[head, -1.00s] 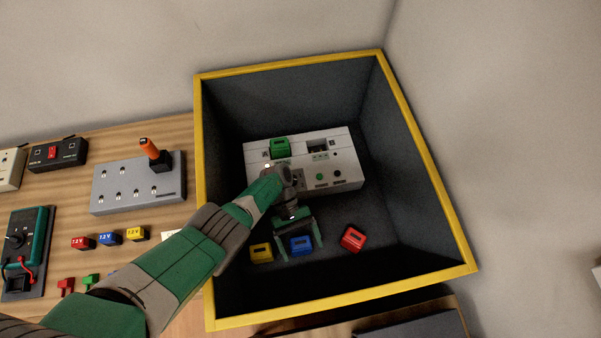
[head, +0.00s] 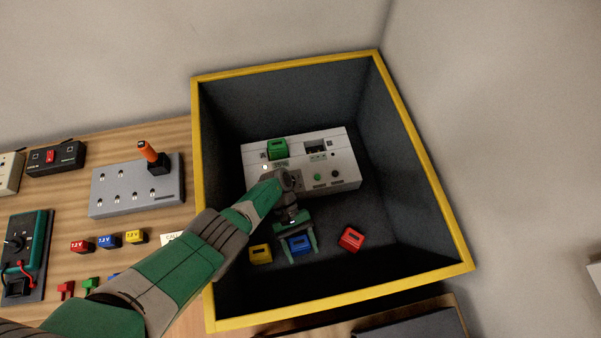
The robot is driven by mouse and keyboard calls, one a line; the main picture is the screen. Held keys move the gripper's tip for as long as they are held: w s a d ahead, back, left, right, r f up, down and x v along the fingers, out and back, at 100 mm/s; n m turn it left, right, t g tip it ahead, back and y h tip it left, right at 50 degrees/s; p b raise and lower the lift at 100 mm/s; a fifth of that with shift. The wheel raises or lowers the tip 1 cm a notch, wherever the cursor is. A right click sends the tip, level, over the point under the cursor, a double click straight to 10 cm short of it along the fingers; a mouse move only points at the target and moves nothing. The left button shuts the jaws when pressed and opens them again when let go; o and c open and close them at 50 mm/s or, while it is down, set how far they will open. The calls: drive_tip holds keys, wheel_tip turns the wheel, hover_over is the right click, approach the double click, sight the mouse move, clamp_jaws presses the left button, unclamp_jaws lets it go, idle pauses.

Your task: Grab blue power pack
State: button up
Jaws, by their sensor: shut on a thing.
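The blue power pack (head: 300,244) lies on the floor of the dark, yellow-rimmed bin (head: 201,180), between a yellow pack and a red pack. My gripper (head: 302,252) reaches down into the bin from above. Its two green fingers are shut on the blue power pack, one on each side of it. The pack appears still at floor level.
A yellow pack (head: 260,254) lies close to the left finger and a red pack (head: 351,239) to the right. Behind is a white charger unit (head: 345,172) with a green pack (head: 278,149) in it. Left of the bin, a wooden bench (head: 50,210) holds a grey panel (head: 120,192).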

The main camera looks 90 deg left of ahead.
wheel_tip(320, 180, up, 10)
drive_tip(key=p, duration=0.7)
drive_tip(key=shift+p, duration=0.4)
drive_tip(key=shift+f, duration=0.1)
